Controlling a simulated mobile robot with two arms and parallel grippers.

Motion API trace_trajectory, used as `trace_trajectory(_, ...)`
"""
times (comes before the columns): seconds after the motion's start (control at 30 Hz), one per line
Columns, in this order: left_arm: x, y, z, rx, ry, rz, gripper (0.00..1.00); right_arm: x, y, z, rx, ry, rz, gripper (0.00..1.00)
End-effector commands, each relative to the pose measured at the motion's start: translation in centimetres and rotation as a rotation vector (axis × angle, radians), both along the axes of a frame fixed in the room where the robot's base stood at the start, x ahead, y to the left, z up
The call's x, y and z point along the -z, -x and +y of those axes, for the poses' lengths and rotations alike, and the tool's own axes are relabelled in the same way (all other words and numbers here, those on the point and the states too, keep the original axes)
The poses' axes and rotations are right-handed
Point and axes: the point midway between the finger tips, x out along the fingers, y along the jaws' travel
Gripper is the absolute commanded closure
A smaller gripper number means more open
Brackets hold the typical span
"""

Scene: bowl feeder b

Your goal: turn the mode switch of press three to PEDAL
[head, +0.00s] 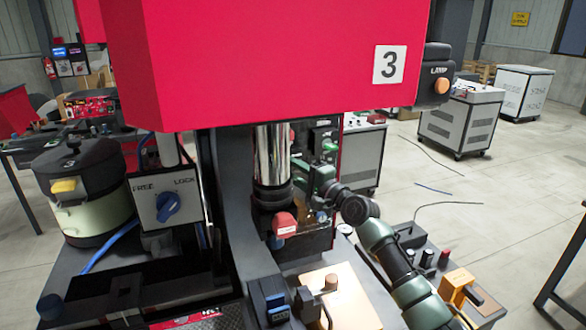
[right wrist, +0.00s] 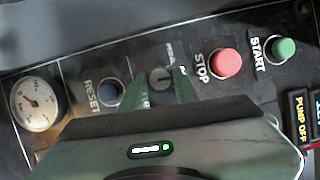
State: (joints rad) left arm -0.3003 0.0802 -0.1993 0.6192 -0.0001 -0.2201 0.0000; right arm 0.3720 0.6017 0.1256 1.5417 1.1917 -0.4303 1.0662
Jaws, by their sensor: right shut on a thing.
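Press three is the large red machine (head: 260,60) with a white "3" plate (head: 390,64). Its mode switch (right wrist: 160,76) is a small round dark grey knob between the RESET and STOP buttons in the right wrist view. Lettering above the knob is only partly legible, and which position it points to I cannot tell. My right gripper (right wrist: 160,90) is shut on the knob, one green finger on each side. In the head view my right arm reaches the panel from the lower right; its fingertips are hard to make out there. My left gripper is not in view.
Close by on the panel are the blue RESET button (right wrist: 110,92), red STOP button (right wrist: 225,62), green START button (right wrist: 284,47) and a gauge (right wrist: 38,103). A FREE/LOCK box (head: 150,205) and a lidded pot (head: 85,185) stand left.

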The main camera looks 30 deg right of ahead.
Motion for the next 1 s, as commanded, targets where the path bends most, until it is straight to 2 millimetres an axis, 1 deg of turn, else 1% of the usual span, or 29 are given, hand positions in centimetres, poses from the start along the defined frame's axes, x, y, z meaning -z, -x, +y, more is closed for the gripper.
trace_trajectory(0.03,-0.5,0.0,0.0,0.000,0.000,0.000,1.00,-0.4,0.0,-0.1,0.001,0.048,0.010,1.00)
trace_trajectory(0.27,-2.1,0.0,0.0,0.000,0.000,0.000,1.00,-0.7,0.0,0.0,0.000,0.260,0.062,1.00)
trace_trajectory(0.6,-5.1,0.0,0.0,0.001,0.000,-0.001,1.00,-1.0,0.0,0.0,0.000,0.563,0.135,1.00)
trace_trajectory(0.8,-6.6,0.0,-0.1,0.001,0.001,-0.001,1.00,-1.0,0.0,0.1,0.000,0.704,0.168,1.00)
trace_trajectory(1.0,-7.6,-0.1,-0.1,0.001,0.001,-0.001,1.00,-0.8,0.0,0.1,0.000,0.803,0.192,1.00)
